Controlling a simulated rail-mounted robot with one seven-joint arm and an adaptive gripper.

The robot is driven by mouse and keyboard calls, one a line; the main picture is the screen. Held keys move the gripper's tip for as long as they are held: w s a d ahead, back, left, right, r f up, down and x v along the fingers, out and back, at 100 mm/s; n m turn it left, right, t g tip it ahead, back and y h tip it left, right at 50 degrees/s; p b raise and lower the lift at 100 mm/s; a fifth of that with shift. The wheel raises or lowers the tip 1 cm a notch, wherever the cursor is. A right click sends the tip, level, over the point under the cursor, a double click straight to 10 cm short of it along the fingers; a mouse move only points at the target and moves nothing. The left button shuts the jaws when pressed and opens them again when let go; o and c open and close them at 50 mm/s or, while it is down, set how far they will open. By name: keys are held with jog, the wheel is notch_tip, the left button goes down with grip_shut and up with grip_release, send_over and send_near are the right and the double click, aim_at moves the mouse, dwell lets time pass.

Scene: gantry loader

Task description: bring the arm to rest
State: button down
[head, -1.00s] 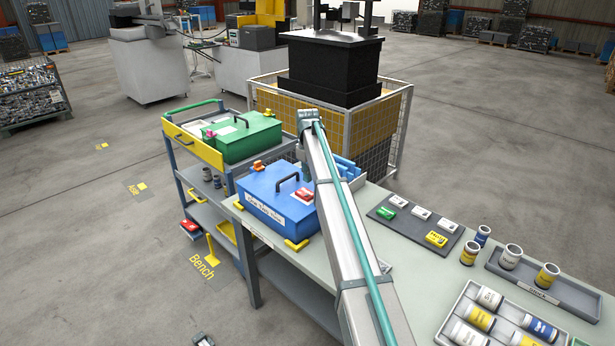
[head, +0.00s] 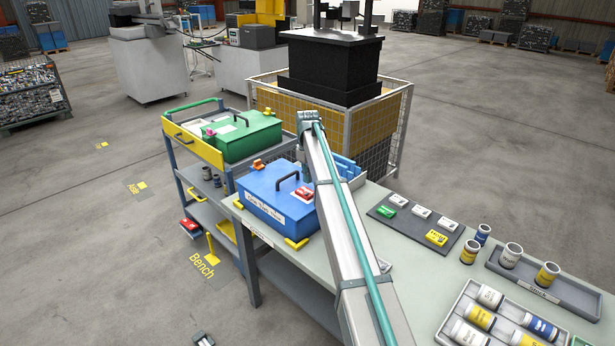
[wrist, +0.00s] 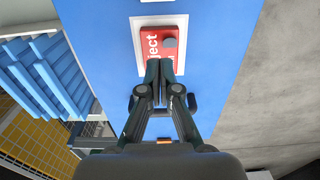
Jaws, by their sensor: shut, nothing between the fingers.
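My gripper (wrist: 160,68) is shut and empty in the wrist view. It points at the blue box (wrist: 210,60), with the fingertips just below a red card (wrist: 160,45) in the picture. The card's lettering is partly readable as "ject", and it sits in a white frame on the box lid. I cannot tell how far the fingertips are above the lid. In the head view my arm reaches over the bench to the blue box (head: 262,212), and the fingertips are hidden there. The red card (head: 305,193) lies on the lid beside the dark handle (head: 288,184).
A green box (head: 240,140) stands on the trolley (head: 197,150) behind. Blue upright parts (head: 345,168) stand right of my arm. A dark mat (head: 415,222) with small boxes and trays of cans (head: 545,283) occupy the bench's right side. A mesh cage (head: 395,130) stands behind the bench.

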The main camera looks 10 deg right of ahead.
aim_at(308, 193)
jog(key=shift+s+f+b, duration=0.1)
jog(key=shift+f+b, duration=0.55)
jog(key=shift+f, duration=1.95)
dwell(0.4)
jog(key=shift+r, duration=0.1)
notch_tip(308, 193, up, 8)
jog(key=p, duration=0.3)
jog(key=shift+p, duration=0.35)
dwell(0.6)
